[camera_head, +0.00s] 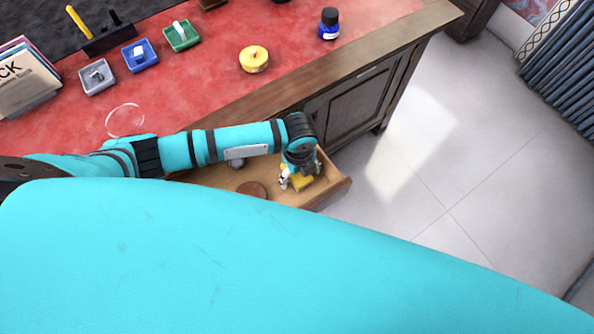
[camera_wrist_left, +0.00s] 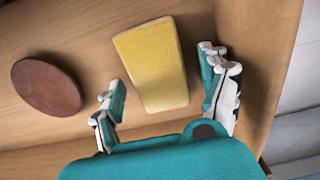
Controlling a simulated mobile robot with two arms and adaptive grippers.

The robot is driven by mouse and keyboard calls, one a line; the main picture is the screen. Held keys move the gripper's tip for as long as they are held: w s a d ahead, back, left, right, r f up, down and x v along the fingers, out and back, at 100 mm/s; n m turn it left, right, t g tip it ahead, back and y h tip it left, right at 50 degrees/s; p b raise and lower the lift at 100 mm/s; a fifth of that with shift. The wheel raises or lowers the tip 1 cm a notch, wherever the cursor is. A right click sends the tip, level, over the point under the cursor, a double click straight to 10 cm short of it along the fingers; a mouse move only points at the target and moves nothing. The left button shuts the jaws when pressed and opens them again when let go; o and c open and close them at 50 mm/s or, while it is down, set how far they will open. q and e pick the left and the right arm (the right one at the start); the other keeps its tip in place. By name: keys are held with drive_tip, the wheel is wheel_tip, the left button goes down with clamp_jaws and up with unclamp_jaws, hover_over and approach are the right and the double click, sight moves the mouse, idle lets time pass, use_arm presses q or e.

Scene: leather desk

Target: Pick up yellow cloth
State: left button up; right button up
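The yellow cloth (camera_wrist_left: 152,65) is a folded rectangular block lying on the floor of an open wooden drawer. It also shows partly in the head view (camera_head: 303,183), below my gripper. My left gripper (camera_wrist_left: 165,82) is open, with one finger on each side of the cloth's near part in the left wrist view. The left finger looks close to the cloth's edge; the right finger stands a little apart from it. In the head view my left gripper (camera_head: 293,178) reaches down into the drawer. My right gripper is not in view.
The wooden drawer (camera_head: 335,190) sticks out of the desk; its walls surround the cloth. A brown round disc (camera_wrist_left: 46,85) lies left of the cloth. The red desk top (camera_head: 200,85) holds a yellow round object (camera_head: 254,59), an ink bottle (camera_head: 329,23) and small trays.

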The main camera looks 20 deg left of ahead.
use_arm(q)
drive_tip(key=c, duration=1.1)
drive_tip(key=shift+r, duration=0.15)
wheel_tip(320, 180, up, 10)
drive_tip(key=shift+f, duration=0.1)
